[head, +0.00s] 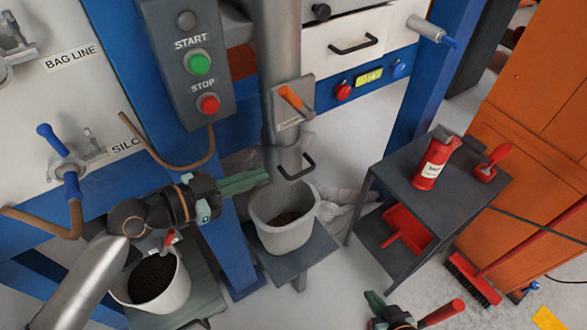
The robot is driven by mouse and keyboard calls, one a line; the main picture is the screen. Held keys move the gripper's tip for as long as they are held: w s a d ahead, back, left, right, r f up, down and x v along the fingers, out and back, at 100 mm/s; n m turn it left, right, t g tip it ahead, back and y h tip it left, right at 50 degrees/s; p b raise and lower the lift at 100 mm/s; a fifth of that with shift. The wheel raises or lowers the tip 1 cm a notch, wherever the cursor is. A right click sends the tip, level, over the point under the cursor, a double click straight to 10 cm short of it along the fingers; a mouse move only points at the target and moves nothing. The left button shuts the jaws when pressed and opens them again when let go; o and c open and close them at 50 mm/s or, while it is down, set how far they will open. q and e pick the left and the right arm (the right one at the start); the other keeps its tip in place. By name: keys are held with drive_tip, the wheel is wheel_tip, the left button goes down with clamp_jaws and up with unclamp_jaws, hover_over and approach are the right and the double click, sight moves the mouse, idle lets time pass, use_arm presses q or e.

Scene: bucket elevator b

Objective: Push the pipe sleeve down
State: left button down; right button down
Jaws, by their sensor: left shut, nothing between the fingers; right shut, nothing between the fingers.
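The pipe sleeve (284,153) is a grey tube at the lower end of the vertical pipe (278,50). A black handle (297,168) sits on its front. The sleeve's lower end is above a grey-white bucket (287,238) with some dark material inside. My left gripper (266,176) comes in from the left, shut and empty, its fingertips just left of the sleeve and handle; I cannot tell whether they touch. My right gripper (373,297) is at the bottom edge, shut and partly cut off, well away from the sleeve.
A control box (187,60) with green and red buttons hangs left of the pipe. An orange lever (291,98) is on the pipe above the sleeve. Another bucket (180,285) is under my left arm. A dark cart (463,190) with a red bottle (432,163) stands right.

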use_arm(q)
drive_tip(key=p, duration=0.2)
hover_over(293, 179)
drive_tip(key=s, duration=0.1)
wheel_tip(293, 179, down, 2)
drive_tip(key=shift+w+f+b, duration=0.2)
drive_tip(key=shift+f, duration=0.55)
drive_tip(key=shift+w+f+b, duration=0.15)
drive_tip(key=shift+f+b, duration=0.1)
drive_tip(key=shift+f, duration=0.5)
drive_tip(key=shift+w+f+b, duration=0.2)
drive_tip(key=shift+f, duration=0.55)
use_arm(e)
drive_tip(key=shift+r, duration=0.35)
